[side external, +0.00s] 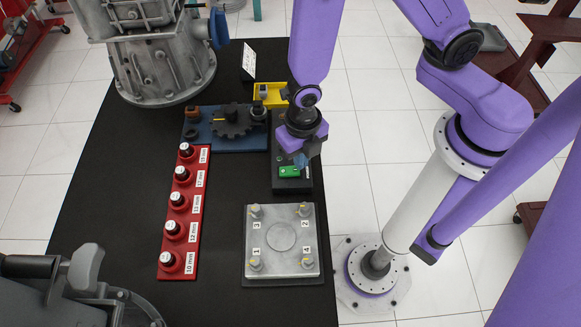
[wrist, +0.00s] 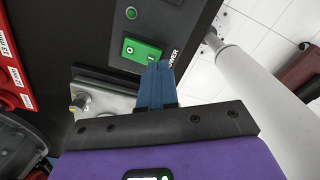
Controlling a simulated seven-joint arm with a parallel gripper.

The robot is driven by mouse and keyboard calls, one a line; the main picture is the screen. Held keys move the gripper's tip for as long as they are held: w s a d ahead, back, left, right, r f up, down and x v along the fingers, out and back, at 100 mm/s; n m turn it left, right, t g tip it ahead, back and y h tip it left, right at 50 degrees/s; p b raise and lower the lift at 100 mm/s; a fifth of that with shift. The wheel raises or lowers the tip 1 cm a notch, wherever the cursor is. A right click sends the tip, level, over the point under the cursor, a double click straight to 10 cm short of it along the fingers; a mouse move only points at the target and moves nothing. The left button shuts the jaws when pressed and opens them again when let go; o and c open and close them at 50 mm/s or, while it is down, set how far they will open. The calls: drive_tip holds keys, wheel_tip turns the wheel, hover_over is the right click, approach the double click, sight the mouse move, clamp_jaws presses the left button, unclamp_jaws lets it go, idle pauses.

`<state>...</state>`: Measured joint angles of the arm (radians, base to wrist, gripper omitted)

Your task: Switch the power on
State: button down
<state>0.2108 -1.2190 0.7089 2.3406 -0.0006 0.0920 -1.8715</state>
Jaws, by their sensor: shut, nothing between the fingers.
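The power switch (side external: 289,171) is a green rocker on a dark box (side external: 292,186) right of the table's middle. In the wrist view the green rocker (wrist: 139,51) bears O and I marks, with the word POWER beside it, partly covered. A small round green lamp or button (wrist: 131,13) sits on the same box. My gripper (side external: 302,160) is over the box, close to the switch. In the wrist view its blue fingers (wrist: 159,68) are shut and empty, with the tips at the I end of the rocker. I cannot tell whether they touch it.
A grey plate with numbered bolts (side external: 281,241) lies in front of the box. A red rack of sockets (side external: 182,212) stands left. A blue gear fixture (side external: 225,130) and yellow tray (side external: 268,95) are behind. The black table (side external: 110,200) is clear at far left.

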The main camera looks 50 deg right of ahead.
sight(300, 173)
drive_tip(key=shift+f, duration=1.05)
idle(0.7)
wheel_tip(300, 173, up, 7)
idle(1.0)
drive_tip(key=s+d+r+m, duration=0.5)
drive_tip(key=d+r+m, duration=0.2)
drive_tip(key=m, duration=0.3)
drive_tip(key=s+d+r+m, duration=0.5)
drive_tip(key=d+r+m, duration=0.2)
drive_tip(key=r+m, duration=0.2)
drive_tip(key=shift+s+m, duration=0.35)
drive_tip(key=shift+m, duration=0.35)
